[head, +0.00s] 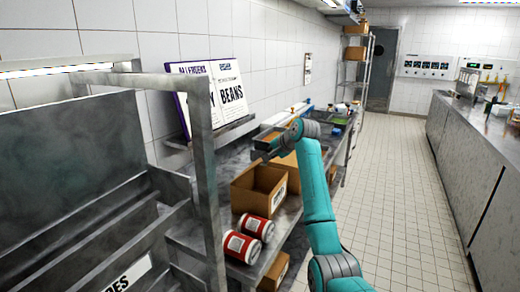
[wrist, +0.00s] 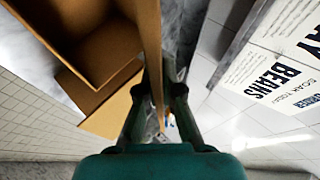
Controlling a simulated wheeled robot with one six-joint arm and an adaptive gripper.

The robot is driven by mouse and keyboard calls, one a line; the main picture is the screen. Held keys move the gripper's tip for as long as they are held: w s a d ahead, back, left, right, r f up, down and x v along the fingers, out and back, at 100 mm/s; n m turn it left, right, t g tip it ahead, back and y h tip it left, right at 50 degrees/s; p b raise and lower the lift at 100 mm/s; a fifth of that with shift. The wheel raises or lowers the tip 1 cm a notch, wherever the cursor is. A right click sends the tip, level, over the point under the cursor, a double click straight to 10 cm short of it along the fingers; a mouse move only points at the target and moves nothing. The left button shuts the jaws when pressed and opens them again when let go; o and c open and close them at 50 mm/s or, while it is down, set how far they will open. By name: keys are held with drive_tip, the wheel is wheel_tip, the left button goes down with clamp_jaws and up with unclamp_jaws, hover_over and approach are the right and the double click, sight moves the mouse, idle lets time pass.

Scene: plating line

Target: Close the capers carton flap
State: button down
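An open brown cardboard carton (head: 258,190) stands on the steel shelf in the head view. A second brown carton (head: 288,174) stands just behind it, partly hidden by my arm. I cannot read which one is the capers carton. My gripper (head: 262,150) is above the cartons. In the wrist view, an open carton (wrist: 88,45) fills the upper left, with a cardboard flap (wrist: 108,108) below it. An upright cardboard panel (wrist: 151,45) runs down between the fingers of my gripper (wrist: 160,90). The fingers look apart, with gaps beside the panel.
Two red-and-white cans (head: 248,238) lie on the shelf in front of the cartons. An allergen board (head: 212,95) leans on a ledge at the wall. A steel frame (head: 205,165) rises at the left. The tiled aisle (head: 395,190) at the right is clear.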

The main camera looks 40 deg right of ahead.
drive_tip(key=s+d+f+m+t+y, duration=0.1)
drive_tip(key=s+f+t, duration=0.2)
drive_tip(key=f, duration=0.5)
drive_tip(key=shift+s+d+f+m+t, duration=0.15)
drive_tip(key=shift+s+f+m+t, duration=0.15)
drive_tip(key=shift+t, duration=0.6)
drive_tip(key=shift+f, duration=0.1)
drive_tip(key=c, duration=1.4)
unclamp_jaws()
drive_tip(key=shift+w, duration=0.1)
drive_tip(key=shift+o, duration=0.3)
